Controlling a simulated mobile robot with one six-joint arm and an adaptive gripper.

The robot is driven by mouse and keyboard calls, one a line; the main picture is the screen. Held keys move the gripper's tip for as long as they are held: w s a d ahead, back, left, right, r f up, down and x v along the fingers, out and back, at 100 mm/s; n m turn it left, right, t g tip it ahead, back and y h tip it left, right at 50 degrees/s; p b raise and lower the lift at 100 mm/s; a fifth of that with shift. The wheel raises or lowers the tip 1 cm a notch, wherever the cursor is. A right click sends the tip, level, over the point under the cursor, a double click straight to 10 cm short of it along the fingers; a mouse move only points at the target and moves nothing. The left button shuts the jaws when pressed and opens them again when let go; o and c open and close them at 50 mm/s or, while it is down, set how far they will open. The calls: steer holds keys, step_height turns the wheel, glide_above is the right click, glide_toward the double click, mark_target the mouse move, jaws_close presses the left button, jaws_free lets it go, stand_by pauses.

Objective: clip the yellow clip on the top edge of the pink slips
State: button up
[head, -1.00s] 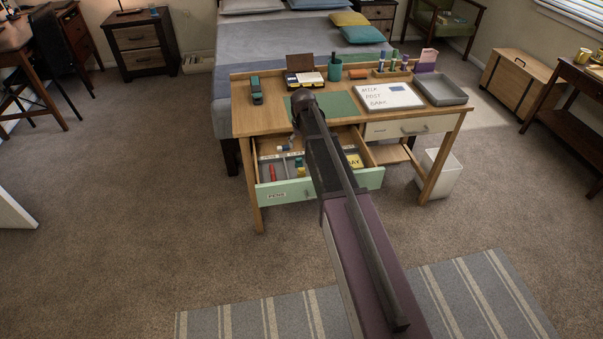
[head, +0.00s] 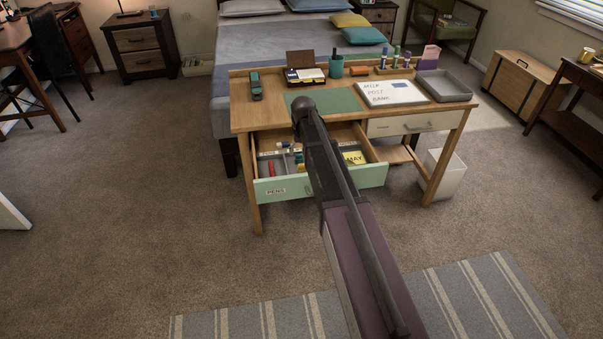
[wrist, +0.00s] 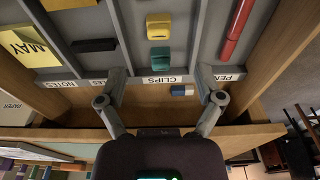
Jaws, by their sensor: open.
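The yellow clip (wrist: 158,25) lies in the drawer compartment labelled CLIPS in the wrist view. A teal clip (wrist: 160,57) lies beside it, nearer my gripper. My gripper (wrist: 163,76) is open and empty, its two fingers spread on either side of the clips compartment's labelled end. The yellow clip is beyond the fingertips and not touched. In the head view my arm hides most of the gripper and the clips. The pink slips (head: 431,52) appear to stand upright in a purple holder at the desk's back right; their top edge looks bare.
The open drawer (head: 272,190) has divider walls, with a red pen (wrist: 236,30), a black item (wrist: 94,45) and yellow notes (wrist: 28,46) in other compartments. A blue-and-white eraser (wrist: 182,90) lies near the fingers. A grey tray (head: 445,86) sits before the slips.

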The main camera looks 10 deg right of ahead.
mark_target(302, 164)
steer(key=shift+w+f+b, duration=0.15)
steer(key=shift+f+b, duration=0.7)
steer(key=shift+f, duration=0.3)
steer(key=shift+w+f+b, duration=0.1)
steer(key=shift+f+b, duration=2.5)
steer(key=shift+d, duration=0.1)
steer(key=c, duration=0.9)
